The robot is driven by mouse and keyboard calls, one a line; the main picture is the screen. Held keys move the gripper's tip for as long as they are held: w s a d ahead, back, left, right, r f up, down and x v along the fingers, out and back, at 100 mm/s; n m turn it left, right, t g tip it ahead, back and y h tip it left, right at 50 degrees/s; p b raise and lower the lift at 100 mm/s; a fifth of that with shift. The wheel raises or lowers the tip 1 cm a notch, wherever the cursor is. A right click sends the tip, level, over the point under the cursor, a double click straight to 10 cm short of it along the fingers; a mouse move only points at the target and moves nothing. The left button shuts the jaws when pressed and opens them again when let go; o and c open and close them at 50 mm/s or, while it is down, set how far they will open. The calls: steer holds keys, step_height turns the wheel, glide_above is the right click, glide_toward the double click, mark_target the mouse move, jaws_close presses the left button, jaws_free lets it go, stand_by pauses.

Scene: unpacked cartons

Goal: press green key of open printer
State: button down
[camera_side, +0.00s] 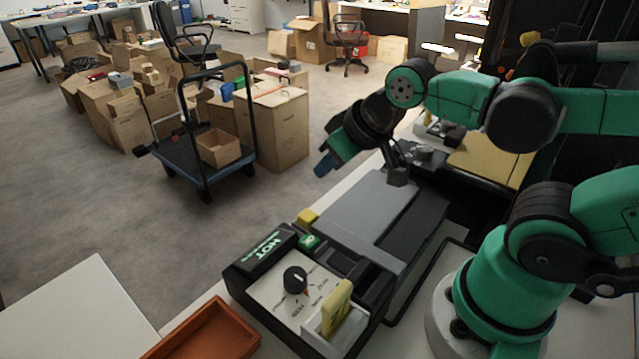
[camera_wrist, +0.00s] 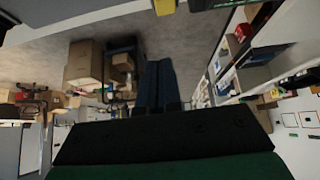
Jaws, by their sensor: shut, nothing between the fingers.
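The printer (camera_side: 262,291) stands on the white table in the side view, with a grey flat top (camera_side: 365,212), a black dial and a sign with lit letters reading HOT. A small green key (camera_side: 309,241) sits near its left edge, beside a yellow block (camera_side: 307,217). My gripper (camera_side: 322,170) is beyond the grey top in the picture, up from the key and clear of it. Its dark blue fingers also show in the wrist view (camera_wrist: 158,64), closed together and empty. The green key cannot be made out in the wrist view.
A yellow tab (camera_side: 336,308) stands upright at the printer's front. An orange tray (camera_side: 208,334) lies at its lower left. A cart (camera_side: 186,165) and several cartons (camera_side: 278,125) stand on the floor behind.

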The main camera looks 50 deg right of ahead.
stand_by(0.5)
steer(key=s+a+r+m+g+y, duration=0.1)
steer(key=s+a+r+y, duration=0.1)
steer(key=a, duration=0.4)
steer(key=shift+r+m+y, duration=0.4)
steer(key=shift+r+y, duration=0.5)
steer(key=shift+y, duration=0.3)
glide_above(311, 241)
step_height(311, 241, down, 8)
steer(key=shift+r, duration=0.15)
steer(key=shift+s+f, duration=0.1)
steer(key=shift+f, duration=0.45)
steer(key=shift+f, duration=0.1)
stand_by(0.9)
steer(key=shift+f, duration=0.35)
